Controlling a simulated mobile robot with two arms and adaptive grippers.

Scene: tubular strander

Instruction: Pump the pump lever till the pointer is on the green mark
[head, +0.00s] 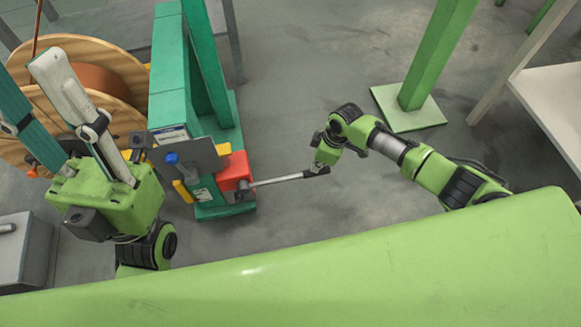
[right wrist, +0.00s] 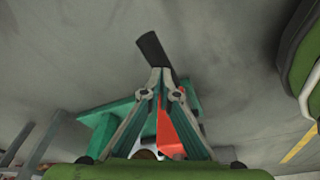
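The pump lever (head: 278,180) is a thin metal rod with a black grip. It sticks out to the right, nearly level in the picture, from the red pump block (head: 236,170). My right gripper (head: 322,168) is at the grip end. In the right wrist view its fingertips (right wrist: 160,74) meet at the black grip (right wrist: 151,47), which sticks out beyond them. They look shut on it. My left gripper (head: 35,85) is at the left, its long fingers apart and empty, away from the lever. I cannot make out a pointer or a green mark.
A green machine stand (head: 176,65) rises behind the pump, with a blue knob (head: 172,158) near it. A wooden reel (head: 118,65) is at the left. A green post foot (head: 408,108) and a pale table (head: 553,95) are at the right. Floor is clear between.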

